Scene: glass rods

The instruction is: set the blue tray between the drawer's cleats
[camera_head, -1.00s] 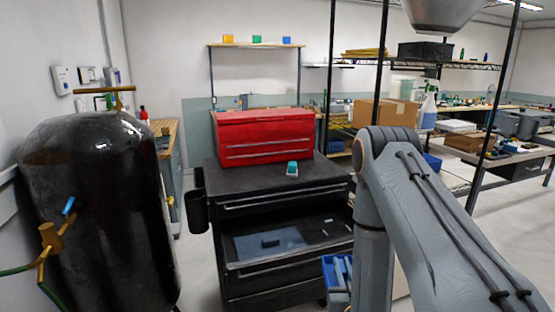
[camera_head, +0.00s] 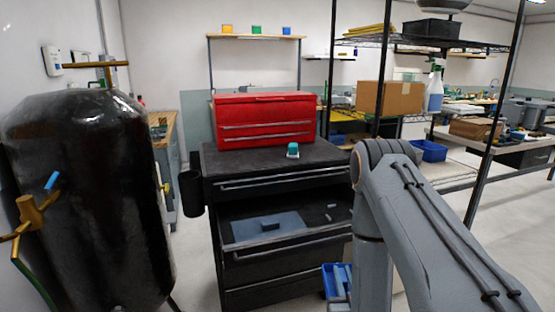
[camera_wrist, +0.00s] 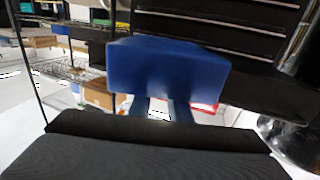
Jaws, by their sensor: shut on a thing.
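The blue tray (camera_head: 327,283) shows low in the head view, just in front of the cabinet's right side and partly hidden by my arm. In the wrist view the blue tray (camera_wrist: 167,68) is large and central, held at the tips of my gripper (camera_wrist: 165,106). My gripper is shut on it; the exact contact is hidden. The open drawer (camera_head: 238,232) is to the left of the tray in the head view. A blue-grey mat lies in it. A dark block (camera_head: 270,226) and smaller pieces (camera_head: 329,215) sit inside; I cannot tell which are cleats.
A red toolbox (camera_head: 265,120) and a small teal-and-white object (camera_head: 292,151) stand on the black cabinet top. A black tank (camera_head: 85,200) stands at the left. A wire shelf with a cardboard box (camera_head: 390,98) is at the right. Floor shows between tank and cabinet.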

